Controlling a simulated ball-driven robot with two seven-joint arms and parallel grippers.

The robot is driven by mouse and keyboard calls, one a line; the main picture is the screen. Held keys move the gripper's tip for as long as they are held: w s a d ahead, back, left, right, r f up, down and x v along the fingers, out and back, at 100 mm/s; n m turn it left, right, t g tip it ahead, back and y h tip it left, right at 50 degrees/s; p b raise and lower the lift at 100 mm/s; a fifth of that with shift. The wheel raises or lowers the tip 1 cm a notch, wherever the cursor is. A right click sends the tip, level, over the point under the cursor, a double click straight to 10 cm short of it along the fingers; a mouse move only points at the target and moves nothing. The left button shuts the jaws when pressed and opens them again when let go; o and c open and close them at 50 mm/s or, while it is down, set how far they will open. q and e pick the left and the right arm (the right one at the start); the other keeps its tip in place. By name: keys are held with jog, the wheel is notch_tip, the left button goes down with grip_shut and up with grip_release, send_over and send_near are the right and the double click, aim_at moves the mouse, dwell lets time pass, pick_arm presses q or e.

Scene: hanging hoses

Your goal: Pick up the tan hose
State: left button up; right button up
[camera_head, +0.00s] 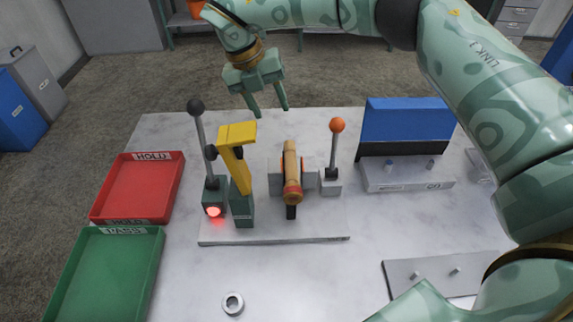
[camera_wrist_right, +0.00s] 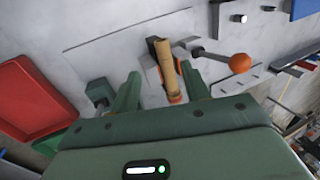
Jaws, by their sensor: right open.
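The tan hose (camera_head: 291,165) stands upright in a grey and orange holder on the white base plate in the middle of the table. Its lower end has a red band and a black tip below it. My right gripper (camera_head: 271,112) is open and empty, above and behind the hose, slightly left of it in the head view. In the right wrist view the hose (camera_wrist_right: 166,70) shows between the two open fingers (camera_wrist_right: 160,77), beyond them and apart from them. My left gripper is not in view.
A yellow-topped device (camera_head: 237,160) and a black-knobbed lever (camera_head: 197,107) with a lit red lamp stand left of the hose. An orange-knobbed lever (camera_head: 337,126) stands close right. Red (camera_head: 178,190) and green (camera_head: 154,265) trays lie left; a blue-backed unit (camera_head: 405,130) stands right. A metal ring (camera_head: 233,304) lies in front.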

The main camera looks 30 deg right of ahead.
send_over(286, 142)
jog(key=w+a, duration=0.1)
jog(key=a, duration=0.1)
notch_tip(286, 142, down, 5)
jog(key=shift+s+d+f+b, duration=0.1)
jog(key=shift+d+f+b, duration=0.05)
jog(key=shift+f+b, duration=0.35)
jog(key=b+x, duration=0.1)
jog(key=x, duration=0.4)
jog(key=shift+s+r, duration=0.1)
jog(key=shift+r, duration=0.05)
jog(key=shift+c, duration=1)
grip_shut()
